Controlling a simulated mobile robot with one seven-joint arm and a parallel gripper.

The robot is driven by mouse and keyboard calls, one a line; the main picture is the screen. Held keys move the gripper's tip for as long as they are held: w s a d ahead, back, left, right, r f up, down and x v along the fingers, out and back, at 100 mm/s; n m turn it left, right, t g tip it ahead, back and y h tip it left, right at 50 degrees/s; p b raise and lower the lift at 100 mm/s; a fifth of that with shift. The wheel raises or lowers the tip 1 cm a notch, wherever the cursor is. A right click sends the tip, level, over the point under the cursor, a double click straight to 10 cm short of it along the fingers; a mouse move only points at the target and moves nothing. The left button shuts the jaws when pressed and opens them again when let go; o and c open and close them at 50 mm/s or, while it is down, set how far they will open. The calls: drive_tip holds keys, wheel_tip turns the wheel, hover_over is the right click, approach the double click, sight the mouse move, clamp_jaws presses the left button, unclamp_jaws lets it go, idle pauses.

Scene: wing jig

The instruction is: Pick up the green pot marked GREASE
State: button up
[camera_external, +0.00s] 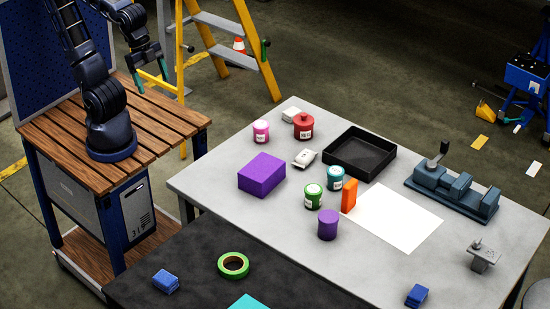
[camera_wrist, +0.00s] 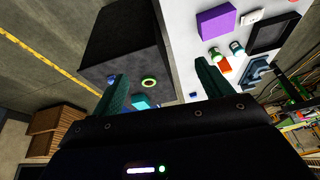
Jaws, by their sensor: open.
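The label is too small to read. In the wrist view the green pot (camera_wrist: 214,53) shows small, just right of the right finger's tip. My gripper (camera_external: 168,80) is up over the wooden bench, far left of the pot. Its two teal fingers are apart with nothing between them, as the wrist view also shows (camera_wrist: 161,68).
A purple pot (camera_external: 328,225) stands in front of the green pot. A black tray (camera_external: 359,171), pink pot (camera_external: 261,132), red pot (camera_external: 304,127) and blue vise (camera_external: 452,190) share the table. A white sheet (camera_external: 395,219) lies flat. A yellow ladder (camera_external: 258,50) stands behind.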

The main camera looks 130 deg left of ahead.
drive_tip(key=w+a+m+g, duration=0.15)
drive_tip(key=w+a, duration=0.25)
drive_tip(key=w, duration=1)
drive_tip(key=m+g+h, duration=0.1)
drive_tip(key=m+g, duration=0.1)
drive_tip(key=m, duration=0.5)
hover_over(314, 189)
drive_tip(key=s, duration=0.1)
drive_tip(key=shift+t, duration=0.25)
drive_tip(key=f, duration=2.7)
drive_tip(key=shift+s+d+f, duration=0.15)
drive_tip(key=shift+s+f, duration=0.05)
drive_tip(key=shift+f, duration=0.15)
drive_tip(key=shift+w+a+f+h, duration=0.15)
drive_tip(key=shift+a+f+h, duration=0.15)
drive_tip(key=shift+f, duration=0.15)
drive_tip(key=f, duration=0.5)
drive_tip(key=shift+w+d, duration=0.25)
drive_tip(key=shift+d, duration=0.05)
drive_tip(key=shift+w+f, duration=0.2)
drive_tip(key=shift+f, duration=1.2)
drive_tip(key=shift+w+f, duration=0.15)
drive_tip(key=shift+f, duration=1.2)
drive_tip(key=shift+c, duration=0.2)
